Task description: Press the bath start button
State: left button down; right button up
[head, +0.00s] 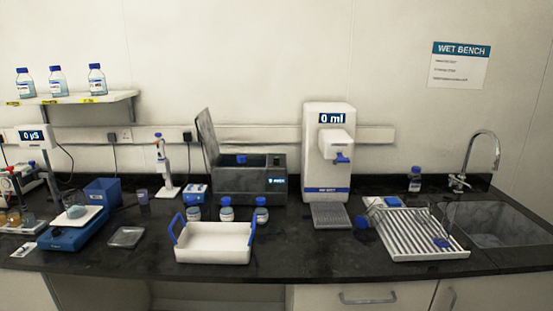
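The bath appears to be the dark grey box (235,186) standing at the back of the bench, left of the centre of the head view. Its lid (208,138) is raised on its left side. A small lit display (277,181) is on the right of its front. A small dark part with a light spot (277,161) is above the display; I cannot tell whether it is the start button. Something blue (241,159) shows at the opening. Neither of my grippers is in view.
A white tray with blue handles (213,256) and several blue-capped bottles (226,210) stand in front of the bath. A white dispenser (326,185) is to its right, then a drying rack (422,235) and a sink (495,240). Bare black bench lies at the front centre.

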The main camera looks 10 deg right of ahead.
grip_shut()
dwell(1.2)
